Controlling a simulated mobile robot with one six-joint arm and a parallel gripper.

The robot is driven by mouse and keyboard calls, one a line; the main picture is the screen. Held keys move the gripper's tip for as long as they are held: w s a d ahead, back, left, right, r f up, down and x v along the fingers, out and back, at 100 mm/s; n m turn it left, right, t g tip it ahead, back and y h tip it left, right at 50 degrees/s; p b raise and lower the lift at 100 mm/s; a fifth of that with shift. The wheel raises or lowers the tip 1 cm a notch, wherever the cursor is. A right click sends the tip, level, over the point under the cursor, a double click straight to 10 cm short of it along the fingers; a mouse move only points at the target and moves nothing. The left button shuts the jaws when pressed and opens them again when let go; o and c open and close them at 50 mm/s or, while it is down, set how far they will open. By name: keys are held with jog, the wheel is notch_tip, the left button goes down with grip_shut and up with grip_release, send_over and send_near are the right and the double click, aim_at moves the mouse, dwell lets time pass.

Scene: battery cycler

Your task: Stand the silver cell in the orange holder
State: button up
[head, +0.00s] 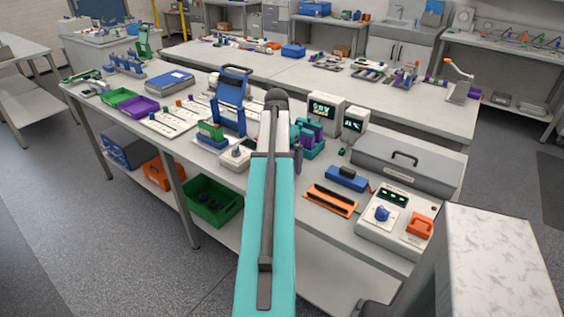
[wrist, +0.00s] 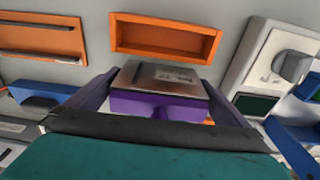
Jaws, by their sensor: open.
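In the wrist view, the silver cell (wrist: 165,73) is a flat grey metallic block with small markings. It lies between the two spread purple-grey fingers of my gripper (wrist: 160,84), which is open. A brighter purple part (wrist: 150,103) shows directly below its near edge; I cannot tell whether the two are joined. The orange holder (wrist: 165,38) is an open rectangular frame beyond the cell, and I see no cell in it. In the head view, my arm hides the cell, the holder and most or all of my gripper.
In the wrist view, an orange slotted tray (wrist: 38,40) and a blue block (wrist: 38,97) are on the left. A white device with a grey knob (wrist: 291,66) is on the right. In the head view, a grey case (head: 410,165) and two small screens stand behind.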

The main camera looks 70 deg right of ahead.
notch_tip(320, 180, up, 12)
jog(key=a+b, duration=0.1)
jog(key=shift+w+a+f+b, duration=0.2)
jog(key=shift+b, duration=0.1)
dwell(0.4)
jog(key=shift+c, duration=0.3)
